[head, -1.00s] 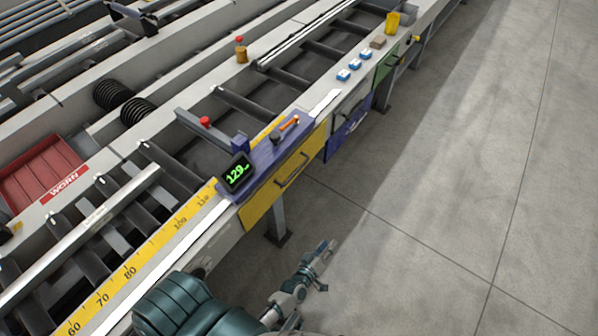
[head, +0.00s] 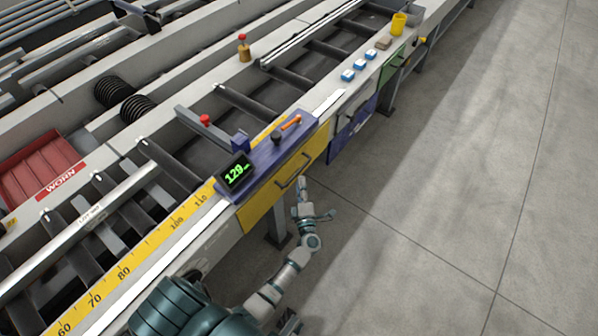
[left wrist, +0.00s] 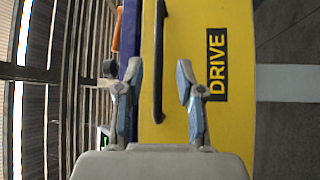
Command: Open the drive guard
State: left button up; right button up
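The drive guard (head: 283,190) is a yellow panel on the front side of the runout table, below the blue stop unit. Its dark bar handle (head: 293,170) shows on the panel. In the left wrist view the yellow guard (left wrist: 225,25) carries a black "DRIVE" label, and the handle (left wrist: 160,60) runs up the picture. My left gripper (head: 303,182) is just in front of the guard, below the handle. In the left wrist view its two fingers (left wrist: 160,75) are spread apart, with the handle ahead between them and nothing held. The guard looks shut. My right gripper is not in view.
A blue stop unit with a green "129" display (head: 235,174) sits above the guard. Blue (head: 352,128) and green (head: 391,68) panels follow farther along the table front. A table leg (head: 277,226) stands below the guard. The floor (head: 430,220) to the right is clear.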

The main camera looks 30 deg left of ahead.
aim_at(299, 171)
pick_arm(q)
jog(key=shift+x, duration=2.95)
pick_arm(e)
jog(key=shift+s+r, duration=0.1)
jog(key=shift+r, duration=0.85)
pick_arm(q)
jog(key=c, duration=0.7)
grip_shut()
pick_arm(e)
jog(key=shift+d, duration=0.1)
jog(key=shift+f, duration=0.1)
